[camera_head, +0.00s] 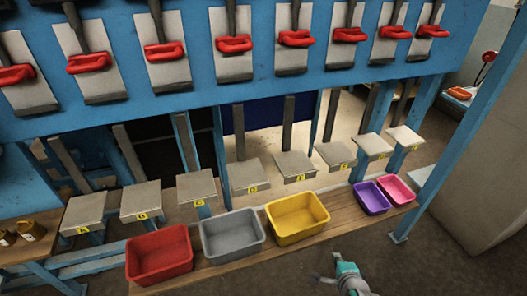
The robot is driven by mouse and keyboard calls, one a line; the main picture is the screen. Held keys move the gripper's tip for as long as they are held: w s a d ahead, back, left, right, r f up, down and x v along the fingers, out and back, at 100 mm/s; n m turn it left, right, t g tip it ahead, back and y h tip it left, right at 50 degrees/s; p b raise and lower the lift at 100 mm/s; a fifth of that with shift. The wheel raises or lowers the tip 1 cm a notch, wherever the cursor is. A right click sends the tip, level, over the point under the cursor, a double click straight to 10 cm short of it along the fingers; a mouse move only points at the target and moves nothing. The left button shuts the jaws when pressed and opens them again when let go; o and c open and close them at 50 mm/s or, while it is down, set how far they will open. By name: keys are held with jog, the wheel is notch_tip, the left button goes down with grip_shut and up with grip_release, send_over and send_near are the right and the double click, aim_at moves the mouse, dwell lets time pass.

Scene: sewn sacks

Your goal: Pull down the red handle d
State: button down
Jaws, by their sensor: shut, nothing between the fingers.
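A row of several red handles on pale plates runs along the blue upper beam. The red handle above the block labelled D, which I take as handle d (234,44), is the fourth from the left; its grip sits low on its plate, below a dark bar. The grey block D (250,173) is below it, with a small yellow label. My gripper (346,267) is low in the picture, right of centre, far below and apart from the handles. It looks shut and empty; its fingers are small here.
Several lettered grey blocks stand in a row below the beam. On the wooden bench are a red bin (160,252), a grey bin (232,234), a yellow bin (297,216), a purple bin (371,197) and a pink bin (397,187). A blue post (462,130) stands at right.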

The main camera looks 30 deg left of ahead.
jog(key=w+a+r+m+g, duration=0.1)
jog(key=w+a+r, duration=0.3)
jog(key=a+r, duration=0.3)
jog(key=w+a+r+m+g+y, duration=0.1)
jog(key=w+a+r, duration=0.4)
jog(key=r, duration=0.5)
jog(key=w+a+r+m+g+y, duration=0.1)
jog(key=w+a+r+m+g, duration=0.1)
jog(key=w+a+r, duration=0.3)
jog(key=shift+a+r, duration=2.05)
jog(key=shift+r, duration=0.15)
jog(key=s+a+r+m+g, duration=0.1)
jog(key=s+a+r, duration=0.2)
jog(key=r, duration=0.9)
jog(key=s+a+r+m+g, duration=0.1)
jog(key=s+a+r, duration=0.2)
jog(key=r, duration=1)
jog(key=s+a+r+m+g, duration=0.1)
jog(key=s+a+r+g, duration=0.1)
jog(key=r, duration=1.1)
jog(key=shift+s+a+r+m, duration=0.15)
jog(key=shift+s+a+m, duration=0.15)
jog(key=shift+s+a, duration=0.65)
jog(key=shift+w+a, duration=0.2)
